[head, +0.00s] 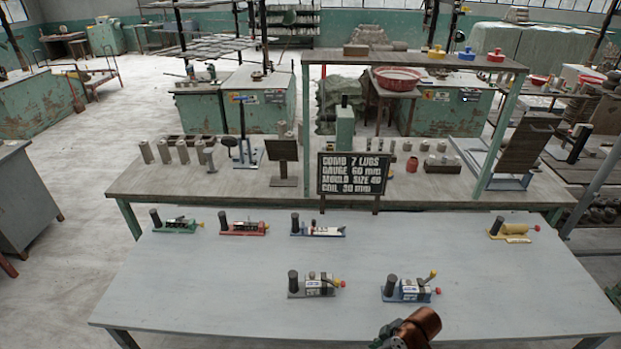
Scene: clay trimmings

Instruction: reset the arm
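Neither of my grippers can be made out in the head view. A copper-brown cylinder with a dark part beside it (418,327) shows at the bottom edge, cut off by the frame. I cannot tell what it is or whether anything holds it. On the pale grey table (230,290) stand small devices on coloured bases: green (177,224), red (243,227), blue with a white body (318,229), yellow (512,231), grey (314,285) and blue with a yellow lever (410,289).
Behind is a workbench (240,190) with metal cylinders, a tilted board (512,147) and a black sign (352,174) reading "COMB 7 LUGS, GAUGE 60 mm, MOULD SIZE 40, COIL 30 mm". A shelf (415,60) spans above it. The near left of the table is clear.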

